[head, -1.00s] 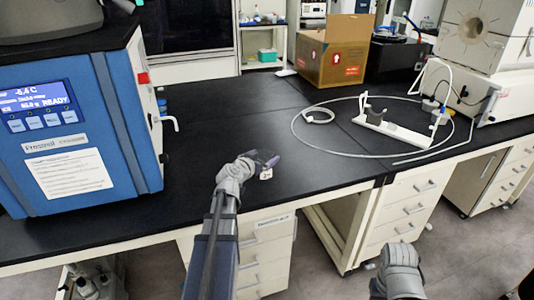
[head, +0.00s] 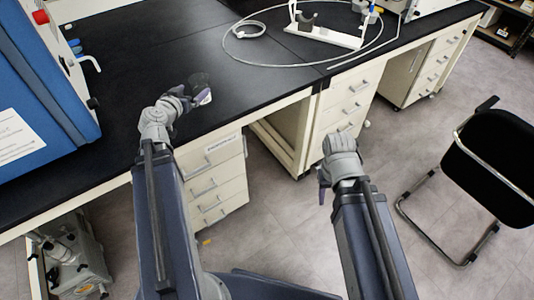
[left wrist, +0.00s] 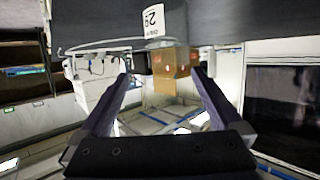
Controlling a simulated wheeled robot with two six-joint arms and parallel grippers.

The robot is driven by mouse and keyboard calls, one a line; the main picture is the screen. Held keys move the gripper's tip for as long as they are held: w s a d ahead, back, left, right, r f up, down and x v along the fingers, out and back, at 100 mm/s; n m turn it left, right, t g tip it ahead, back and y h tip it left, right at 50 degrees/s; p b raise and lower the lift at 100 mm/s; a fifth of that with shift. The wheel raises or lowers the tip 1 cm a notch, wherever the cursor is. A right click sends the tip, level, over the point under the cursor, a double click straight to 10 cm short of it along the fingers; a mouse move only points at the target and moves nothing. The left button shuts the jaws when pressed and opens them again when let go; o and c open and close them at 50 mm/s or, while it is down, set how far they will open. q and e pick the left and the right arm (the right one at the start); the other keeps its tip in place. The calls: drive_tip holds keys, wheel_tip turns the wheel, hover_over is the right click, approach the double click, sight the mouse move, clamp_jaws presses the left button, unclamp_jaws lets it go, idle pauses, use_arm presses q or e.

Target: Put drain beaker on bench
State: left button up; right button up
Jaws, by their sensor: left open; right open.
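The drain beaker (head: 201,80) looks like a small clear vessel with a white label, on the black bench near its front edge. It is hard to make out in the head view. My left gripper (head: 194,97) is at the beaker, its fingers open. In the left wrist view the open fingers (left wrist: 158,82) are spread wide apart, and a white label (left wrist: 153,20) shows above and between their tips. I cannot tell whether the fingers touch the beaker. My right gripper (head: 323,183) hangs in front of the bench over the floor, open and empty.
The blue freeze dryer (head: 45,90) stands on the bench at left, with a drain spout (head: 88,60) on its side. A white stand (head: 325,35) and a looped tube (head: 235,60) lie at the back right. The bench between is clear. A black chair (head: 495,160) stands at right.

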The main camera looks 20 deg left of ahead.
use_arm(q)
drive_tip(key=s+d+f+m+g+h, duration=0.1)
drive_tip(key=d+f+g+h, duration=0.15)
drive_tip(key=d, duration=0.65)
drive_tip(key=s+d+f+m+g+h, duration=0.1)
drive_tip(key=d+f+m+g, duration=0.2)
drive_tip(key=d, duration=0.6)
drive_tip(key=s+d+f+g+h, duration=0.1)
drive_tip(key=d+f+g+h, duration=0.15)
drive_tip(key=d+f, duration=0.4)
drive_tip(key=s+d+f+g+y, duration=0.3)
drive_tip(key=s+d+g+y, duration=0.3)
drive_tip(key=s+d, duration=0.6)
drive_tip(key=shift+s+m+g+y, duration=0.3)
drive_tip(key=shift+s+g, duration=0.1)
drive_tip(key=shift+s, duration=0.6)
